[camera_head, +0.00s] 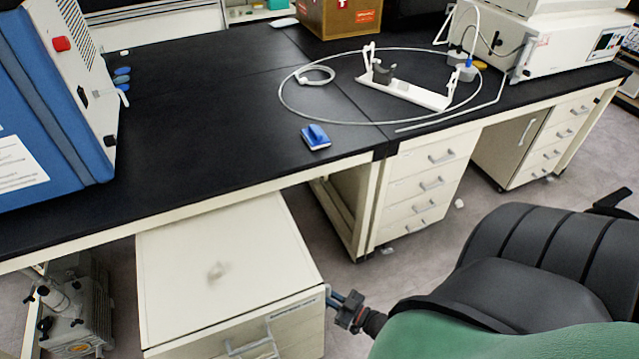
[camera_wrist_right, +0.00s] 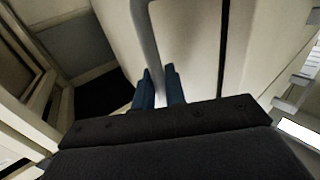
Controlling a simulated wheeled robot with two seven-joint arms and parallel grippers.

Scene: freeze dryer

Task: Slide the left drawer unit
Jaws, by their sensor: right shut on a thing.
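The left drawer unit (camera_head: 165,250) is a cream cabinet that stands on the floor, partly under the black bench. Its pale top sticks out in front of the bench, and its front carries a grey handle (camera_head: 250,345) and a label, cut by the lower edge of the head view. My right gripper (camera_head: 337,299) is at the right front corner of the unit. In the right wrist view, the blue fingers (camera_wrist_right: 159,88) are shut on a grey bar handle (camera_wrist_right: 143,35) in front of a cream panel. My left gripper is not in view.
The black bench (camera_head: 200,130) runs above the unit. On it are a blue machine (camera_head: 50,110), a blue eraser-like block (camera_head: 315,138) and a looped tube. Another drawer unit (camera_head: 400,190) stands to the right.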

